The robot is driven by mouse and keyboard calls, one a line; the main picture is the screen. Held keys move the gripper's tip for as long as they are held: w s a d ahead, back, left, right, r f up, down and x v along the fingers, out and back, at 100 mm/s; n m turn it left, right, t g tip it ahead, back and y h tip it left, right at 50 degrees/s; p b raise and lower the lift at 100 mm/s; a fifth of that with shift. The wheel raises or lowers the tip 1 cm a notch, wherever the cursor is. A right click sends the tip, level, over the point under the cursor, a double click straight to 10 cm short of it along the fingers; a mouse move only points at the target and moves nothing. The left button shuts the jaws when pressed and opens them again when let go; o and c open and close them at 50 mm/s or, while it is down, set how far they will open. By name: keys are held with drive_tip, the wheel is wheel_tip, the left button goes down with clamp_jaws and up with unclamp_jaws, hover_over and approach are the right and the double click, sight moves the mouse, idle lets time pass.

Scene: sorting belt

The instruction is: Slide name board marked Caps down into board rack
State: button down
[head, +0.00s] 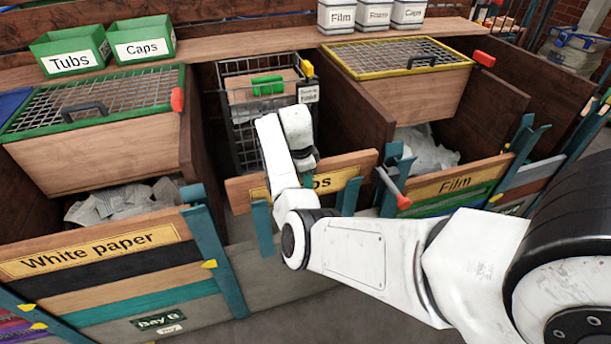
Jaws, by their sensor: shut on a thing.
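The name board (348,171) is a wooden plank with a yellow label; only "ps" reads, the rest lies behind my arm. My gripper (305,165) is shut on its upper edge near the middle; the fingertips are mostly hidden. The board rack of the middle bay has short teal posts (262,230) in front of the board, with the right one overlapping its face. The board spans between the side posts, high up, with a gap above the grey bottom board (275,288). Whether its ends sit in the slots, I cannot tell.
Left stands a bay with a White paper board (98,249); right, one with a Film board (455,185). A red-tipped handle (393,187) projects near the right post. A wire cart (240,130) stands behind the board. Green Tubs (70,52) and Caps (142,40) bins sit on the shelf.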

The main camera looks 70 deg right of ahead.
wheel_tip(320, 180, down, 18)
drive_tip(key=b, duration=1.2)
drive_tip(key=shift+r+b, duration=0.25)
drive_tip(key=shift+b, duration=0.15)
drive_tip(key=shift+f, duration=0.15)
drive_tip(key=shift+f+b, duration=0.6)
drive_tip(key=c, duration=1)
unclamp_jaws()
drive_tip(key=shift+r, duration=0.1)
drive_tip(key=o, duration=0.3)
drive_tip(key=r, duration=0.3)
drive_tip(key=r+p, duration=0.1)
drive_tip(key=r, duration=0.3)
drive_tip(key=w+a+r, duration=0.1)
drive_tip(key=r, duration=0.2)
drive_tip(key=shift+r+p, duration=0.3)
drive_tip(key=shift+p, duration=0.05)
drive_tip(key=shift+s+f, duration=0.1)
